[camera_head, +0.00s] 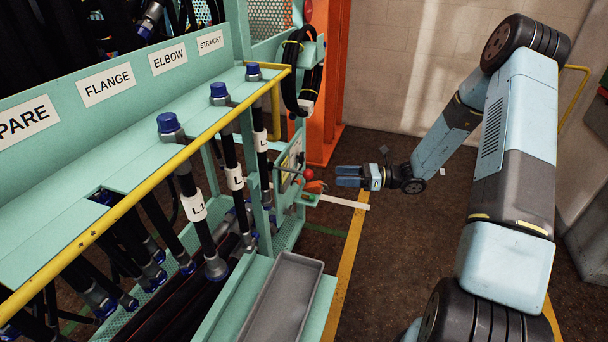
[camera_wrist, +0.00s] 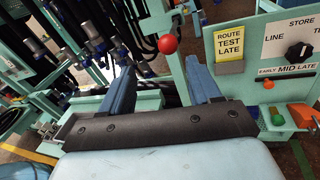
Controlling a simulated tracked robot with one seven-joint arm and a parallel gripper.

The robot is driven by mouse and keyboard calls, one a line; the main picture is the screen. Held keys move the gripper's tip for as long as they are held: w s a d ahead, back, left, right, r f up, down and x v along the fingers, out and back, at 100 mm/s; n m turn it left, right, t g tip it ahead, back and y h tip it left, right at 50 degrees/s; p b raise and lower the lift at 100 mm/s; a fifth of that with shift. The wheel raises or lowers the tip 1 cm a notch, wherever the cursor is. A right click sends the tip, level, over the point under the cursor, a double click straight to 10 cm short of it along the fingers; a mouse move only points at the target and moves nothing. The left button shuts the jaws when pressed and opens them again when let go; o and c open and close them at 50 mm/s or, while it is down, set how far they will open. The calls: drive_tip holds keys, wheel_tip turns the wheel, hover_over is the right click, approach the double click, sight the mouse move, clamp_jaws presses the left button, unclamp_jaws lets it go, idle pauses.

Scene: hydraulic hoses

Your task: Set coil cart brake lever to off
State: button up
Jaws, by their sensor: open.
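A lever with a red ball knob (camera_head: 308,174) sticks out from the side of the teal cart (camera_head: 260,73). In the wrist view the red ball (camera_wrist: 167,44) appears beyond the fingertips, between their lines. I can read no brake or off marking by it. My gripper (camera_head: 342,176) is to the right of the ball in the head view, with its fingers pointing at the cart. In the wrist view the two blue fingers (camera_wrist: 158,72) are spread apart with nothing between them.
In the wrist view a panel at right has a black rotary knob (camera_wrist: 299,51), a yellow ROUTE TEST LATE card (camera_wrist: 230,47), a green knob (camera_wrist: 277,119) and an orange handle (camera_wrist: 303,115). Hoses (camera_head: 233,170) and a grey tray (camera_head: 285,298) are at left. Open floor lies below my gripper.

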sight(305, 174)
drive_tip(key=shift+m+t, duration=0.3)
drive_tip(key=shift+m, duration=0.2)
drive_tip(key=w+a, duration=0.1)
drive_tip(key=a, duration=0.8)
drive_tip(key=w+a+f, duration=0.1)
drive_tip(key=a, duration=0.3)
drive_tip(key=shift+w+a, duration=0.2)
drive_tip(key=shift+w, duration=0.15)
drive_tip(key=shift+c, duration=0.3)
clamp_jaws()
